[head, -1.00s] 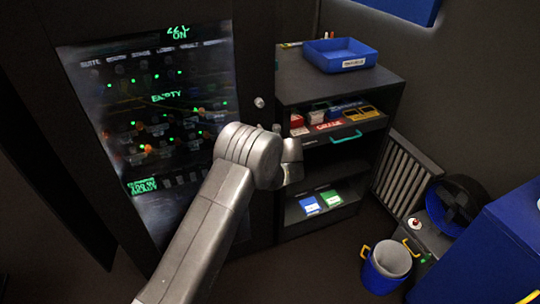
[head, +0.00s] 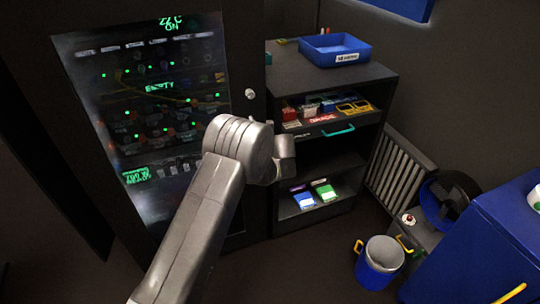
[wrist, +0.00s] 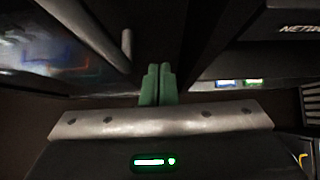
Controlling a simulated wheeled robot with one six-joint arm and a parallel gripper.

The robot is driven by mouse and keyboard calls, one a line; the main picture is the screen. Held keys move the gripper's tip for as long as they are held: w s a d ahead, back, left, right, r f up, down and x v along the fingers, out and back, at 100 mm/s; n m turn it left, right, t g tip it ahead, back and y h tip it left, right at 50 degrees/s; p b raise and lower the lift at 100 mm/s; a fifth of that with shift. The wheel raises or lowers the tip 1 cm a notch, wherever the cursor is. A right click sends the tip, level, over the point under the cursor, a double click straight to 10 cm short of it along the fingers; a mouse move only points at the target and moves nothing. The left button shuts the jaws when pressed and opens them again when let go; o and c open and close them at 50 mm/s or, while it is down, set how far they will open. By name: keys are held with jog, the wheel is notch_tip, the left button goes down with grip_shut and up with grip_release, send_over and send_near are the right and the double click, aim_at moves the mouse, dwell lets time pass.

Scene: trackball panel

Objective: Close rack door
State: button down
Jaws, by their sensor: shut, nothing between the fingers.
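The rack door (head: 247,150) is a tall dark frame around a glass pane, at the left of the head view. A small round light knob (head: 250,93) sits on its right side. I cannot tell how far the door stands from its frame. In the wrist view a glossy pane (wrist: 55,50) with a pale bar (wrist: 127,45) lies to the left of my gripper (wrist: 157,70). Its two green fingers are pressed together with nothing between them, apart from the bar. In the head view my arm hides the fingers and covers part of the door.
A dark shelf unit (head: 375,90) stands right of the door, with a blue tray (head: 335,50) on top and blue and green packs low down. A slatted grille (head: 398,172), a bucket (head: 380,262) and a blue box (head: 480,240) fill the right side. Some dark floor is clear in front.

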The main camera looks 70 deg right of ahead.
jog(key=b+v, duration=0.1)
jog(key=v, duration=0.9)
jog(key=shift+s+a, duration=0.15)
jog(key=shift+a, duration=0.15)
jog(key=shift+f, duration=0.15)
